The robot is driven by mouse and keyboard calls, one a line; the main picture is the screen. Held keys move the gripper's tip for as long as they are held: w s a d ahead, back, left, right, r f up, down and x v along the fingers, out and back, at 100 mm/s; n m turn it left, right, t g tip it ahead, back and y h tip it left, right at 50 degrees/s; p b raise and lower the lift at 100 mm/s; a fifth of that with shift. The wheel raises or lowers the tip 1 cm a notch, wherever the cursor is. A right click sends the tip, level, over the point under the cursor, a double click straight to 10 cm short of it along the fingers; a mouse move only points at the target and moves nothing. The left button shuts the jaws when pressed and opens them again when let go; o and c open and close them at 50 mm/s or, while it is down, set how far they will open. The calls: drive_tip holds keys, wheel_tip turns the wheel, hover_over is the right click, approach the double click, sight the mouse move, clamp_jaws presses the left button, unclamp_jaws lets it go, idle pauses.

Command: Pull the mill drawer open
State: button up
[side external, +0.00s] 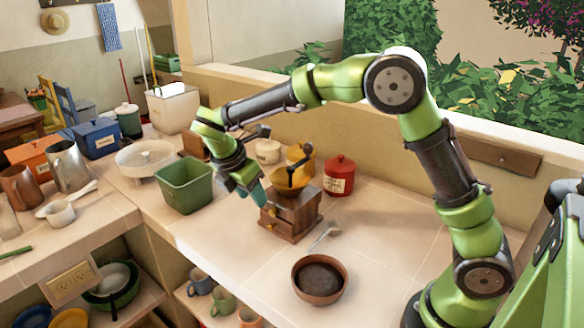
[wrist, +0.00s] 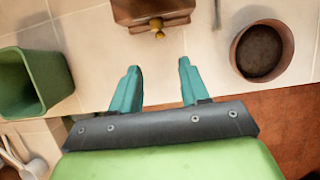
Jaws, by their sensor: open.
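The mill (side external: 290,211) is a wooden box with a yellow bowl-shaped top, standing on the tiled counter. In the wrist view its wooden body (wrist: 150,10) shows at the top edge. The drawer front (wrist: 155,27) faces my gripper and carries a small brass knob (wrist: 158,30). The drawer looks shut. My gripper (wrist: 158,85) is open and empty, its two teal fingers pointing toward the knob, which lies beyond the tips and between their lines. In the side view my gripper (side external: 256,194) is beside the mill and partly hides it.
A green square bin (side external: 186,186) stands left of the mill. A brown bowl with dark contents (side external: 320,279) and a spoon (side external: 325,234) lie in front and to the right. A red canister (side external: 339,175) stands behind. The counter's front edge is close by.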

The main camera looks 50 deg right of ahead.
sight(269, 226)
drive_tip(key=x, duration=1.2)
drive_tip(key=shift+d+f, duration=0.1)
drive_tip(key=shift+f, duration=0.25)
clamp_jaws()
